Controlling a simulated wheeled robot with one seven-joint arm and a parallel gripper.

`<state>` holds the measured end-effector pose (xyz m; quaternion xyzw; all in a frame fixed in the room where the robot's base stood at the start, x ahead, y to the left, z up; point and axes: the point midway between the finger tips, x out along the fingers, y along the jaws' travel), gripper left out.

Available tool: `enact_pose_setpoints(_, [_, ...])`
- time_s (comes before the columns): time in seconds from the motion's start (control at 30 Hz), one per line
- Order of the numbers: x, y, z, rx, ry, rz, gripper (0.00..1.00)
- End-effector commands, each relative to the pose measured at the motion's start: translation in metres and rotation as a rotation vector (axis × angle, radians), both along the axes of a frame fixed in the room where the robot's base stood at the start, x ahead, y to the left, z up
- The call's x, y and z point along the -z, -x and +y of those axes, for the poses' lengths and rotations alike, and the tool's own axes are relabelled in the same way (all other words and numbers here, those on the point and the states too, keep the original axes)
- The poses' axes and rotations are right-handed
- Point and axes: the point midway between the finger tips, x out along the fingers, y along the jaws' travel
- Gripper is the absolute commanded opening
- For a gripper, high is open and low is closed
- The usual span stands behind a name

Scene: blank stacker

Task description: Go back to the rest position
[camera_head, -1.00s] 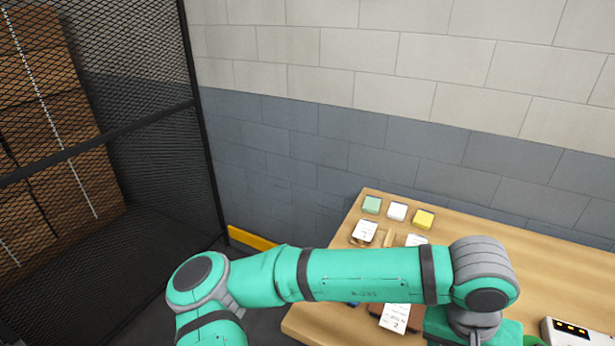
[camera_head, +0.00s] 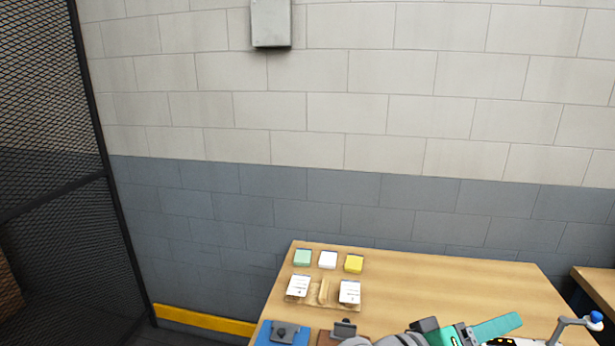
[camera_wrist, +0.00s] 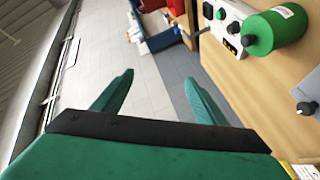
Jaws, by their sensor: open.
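My gripper (camera_wrist: 157,98) shows in the wrist view with its two green fingers spread apart and nothing between them. The wrist view looks past the fingers at the grey floor, with a wooden work surface to the right. In the head view, part of my green and grey arm shows at the bottom right, over the table's near side.
The wooden table (camera_head: 440,285) holds green (camera_head: 302,257), white (camera_head: 327,259) and yellow (camera_head: 353,263) blocks, two white cards and a blue fixture (camera_head: 283,333). A control box (camera_wrist: 224,25) and green cylinder (camera_wrist: 275,30) stand right in the wrist view. A mesh fence (camera_head: 50,150) is left.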

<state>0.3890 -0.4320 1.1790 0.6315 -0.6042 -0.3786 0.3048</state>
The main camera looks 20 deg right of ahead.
Motion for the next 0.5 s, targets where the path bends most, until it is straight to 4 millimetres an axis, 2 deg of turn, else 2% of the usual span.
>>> enact_pose_setpoints(0.27, [-0.007,-0.044,0.024,-0.214,0.246,0.02,0.66])
enact_pose_setpoints(0.5, [0.015,-0.082,0.064,-0.449,0.373,0.021,0.66])
